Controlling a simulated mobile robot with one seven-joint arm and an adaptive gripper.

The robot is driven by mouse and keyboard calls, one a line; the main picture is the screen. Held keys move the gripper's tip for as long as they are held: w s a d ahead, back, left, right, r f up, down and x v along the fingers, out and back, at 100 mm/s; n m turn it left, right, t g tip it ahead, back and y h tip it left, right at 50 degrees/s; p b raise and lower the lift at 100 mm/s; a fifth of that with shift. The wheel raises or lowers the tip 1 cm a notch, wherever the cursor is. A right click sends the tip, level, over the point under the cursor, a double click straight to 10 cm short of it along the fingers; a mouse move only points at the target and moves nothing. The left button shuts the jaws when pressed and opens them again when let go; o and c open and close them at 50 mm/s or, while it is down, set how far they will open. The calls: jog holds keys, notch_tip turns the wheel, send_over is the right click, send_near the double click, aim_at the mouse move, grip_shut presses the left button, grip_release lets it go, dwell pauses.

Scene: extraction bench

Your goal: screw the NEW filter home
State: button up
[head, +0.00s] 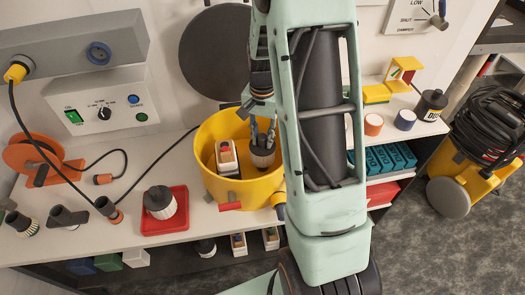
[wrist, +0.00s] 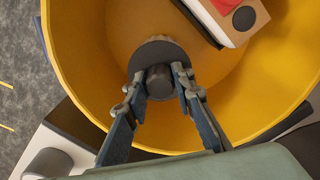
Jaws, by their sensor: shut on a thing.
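My gripper (head: 263,136) reaches down into a yellow tub (head: 213,178) on the bench. In the wrist view its fingers (wrist: 159,84) are shut on the dark knob of a round filter (wrist: 158,48) with a dark cap. In the head view this filter (head: 262,158) shows a pale pleated side and is upright inside the tub; whether it touches the tub floor is unclear. Another pale filter with a dark cap (head: 160,203) stands on a red tray (head: 182,220). I cannot tell by sight which filter is the new one.
A control box (head: 108,104) is behind. Cups (head: 373,124) stand right.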

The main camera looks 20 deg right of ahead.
grip_shut()
jog(key=m+p, duration=0.2)
jog(key=m, duration=0.4)
jog(key=shift+r+m, duration=0.1)
jog(key=shift+m, duration=0.3)
jog(key=m+p, duration=0.3)
jog(key=m, duration=0.3)
jog(key=m+p, duration=0.3)
jog(key=m, duration=0.1)
jog(key=shift+r+m, duration=0.1)
jog(key=shift+m, duration=0.3)
jog(key=shift+m+p, duration=0.75)
jog(key=shift+m, duration=0.45)
jog(key=shift+f+m, duration=0.3)
jog(key=o, duration=1)
grip_release()
